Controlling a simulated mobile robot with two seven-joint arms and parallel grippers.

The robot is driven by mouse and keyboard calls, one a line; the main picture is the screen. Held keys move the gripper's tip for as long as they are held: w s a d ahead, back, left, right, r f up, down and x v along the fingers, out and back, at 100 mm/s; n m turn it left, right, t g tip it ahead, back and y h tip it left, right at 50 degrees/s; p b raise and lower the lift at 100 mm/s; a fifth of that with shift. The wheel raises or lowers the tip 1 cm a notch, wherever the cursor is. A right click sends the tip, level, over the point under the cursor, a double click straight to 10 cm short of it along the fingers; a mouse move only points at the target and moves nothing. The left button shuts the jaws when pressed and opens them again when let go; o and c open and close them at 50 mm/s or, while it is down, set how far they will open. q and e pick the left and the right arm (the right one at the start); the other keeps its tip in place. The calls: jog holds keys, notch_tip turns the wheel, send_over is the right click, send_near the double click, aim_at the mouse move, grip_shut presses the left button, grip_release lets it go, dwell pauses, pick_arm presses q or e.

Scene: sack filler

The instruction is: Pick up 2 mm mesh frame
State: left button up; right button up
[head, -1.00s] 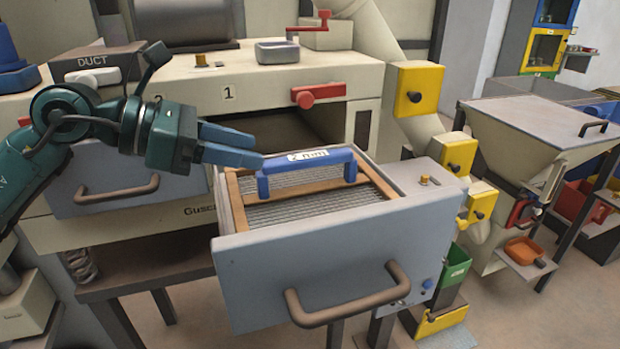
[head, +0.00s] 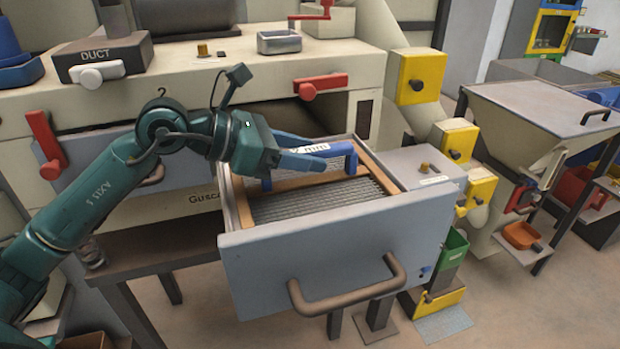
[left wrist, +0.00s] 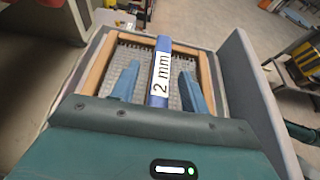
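The 2 mm mesh frame has a wooden rim (head: 368,165), grey wire mesh (head: 315,203) and a blue handle (head: 345,152) with a white "mm" label partly hidden by my gripper. It lies inside the pulled-out grey drawer (head: 345,255). My left gripper (head: 318,158) is over the frame with its blue fingers at the handle. In the left wrist view the blue handle (left wrist: 162,60), labelled "2 mm", runs between the two spread fingers (left wrist: 158,78), with a gap on each side. The gripper is open. My right gripper is not in view.
The drawer has a brown front handle (head: 347,290). A red lever (head: 320,86) sits on the machine just behind. A second closed drawer lies behind my left arm. A yellow box (head: 418,76) and a hopper (head: 540,105) stand to the right.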

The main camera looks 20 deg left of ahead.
pick_arm(q)
grip_shut()
dwell(0.3)
jog(key=shift+r, duration=0.15)
